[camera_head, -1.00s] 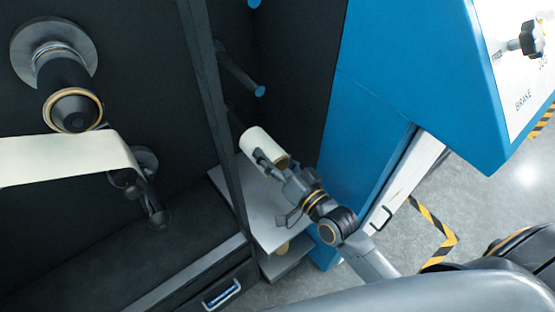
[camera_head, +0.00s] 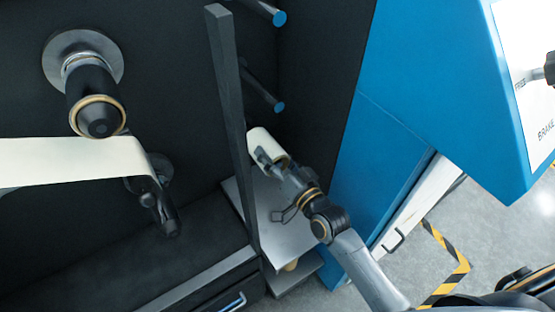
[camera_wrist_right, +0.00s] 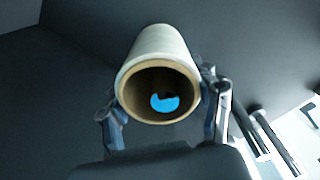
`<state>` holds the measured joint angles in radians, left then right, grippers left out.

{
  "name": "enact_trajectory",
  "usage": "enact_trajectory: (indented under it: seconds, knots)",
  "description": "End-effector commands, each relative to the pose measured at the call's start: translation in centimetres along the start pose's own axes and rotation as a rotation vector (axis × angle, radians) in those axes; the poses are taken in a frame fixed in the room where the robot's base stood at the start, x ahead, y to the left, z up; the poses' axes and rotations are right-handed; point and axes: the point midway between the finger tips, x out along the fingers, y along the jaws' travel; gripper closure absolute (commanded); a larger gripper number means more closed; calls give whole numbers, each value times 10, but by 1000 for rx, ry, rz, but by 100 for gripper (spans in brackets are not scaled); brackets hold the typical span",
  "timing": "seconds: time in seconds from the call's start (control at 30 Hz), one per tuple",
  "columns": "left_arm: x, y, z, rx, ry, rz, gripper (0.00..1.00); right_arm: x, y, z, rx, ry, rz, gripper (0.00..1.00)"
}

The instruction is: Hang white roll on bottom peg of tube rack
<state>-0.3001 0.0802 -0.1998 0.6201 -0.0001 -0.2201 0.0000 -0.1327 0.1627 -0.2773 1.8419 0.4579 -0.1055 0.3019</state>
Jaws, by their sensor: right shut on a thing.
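The white roll (camera_head: 264,146) is a short white tube with a brown core. My right gripper (camera_head: 274,162) is shut on it from outside, and in the right wrist view its fingers (camera_wrist_right: 163,110) lie on both sides of the roll (camera_wrist_right: 158,48). The tube rack has pegs with blue tips on a dark wall: an upper peg (camera_head: 262,9) and a lower one (camera_head: 262,86) show above the roll. A blue peg tip (camera_wrist_right: 165,103) shows inside the roll's bore, below its centre; how deep it sits I cannot tell. The bottom peg's shaft is hidden. My left gripper is out of view.
A dark upright post (camera_head: 230,120) stands close left of the roll. A grey shelf (camera_head: 275,225) lies below it. A blue machine panel (camera_head: 400,100) is at the right. A spindle (camera_head: 95,100) and white web (camera_head: 75,160) are at the left.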

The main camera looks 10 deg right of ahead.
Motion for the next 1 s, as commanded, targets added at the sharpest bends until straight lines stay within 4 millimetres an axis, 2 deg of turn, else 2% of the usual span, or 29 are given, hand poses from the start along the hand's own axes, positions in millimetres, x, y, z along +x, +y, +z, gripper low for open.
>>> enact_trajectory:
  seconds: [0.6,1.0]
  knots:
    - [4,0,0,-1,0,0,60,37,-1,-1,-1,2,-1,73]
    - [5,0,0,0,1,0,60,48,-3,-4,0,7,-5,73]
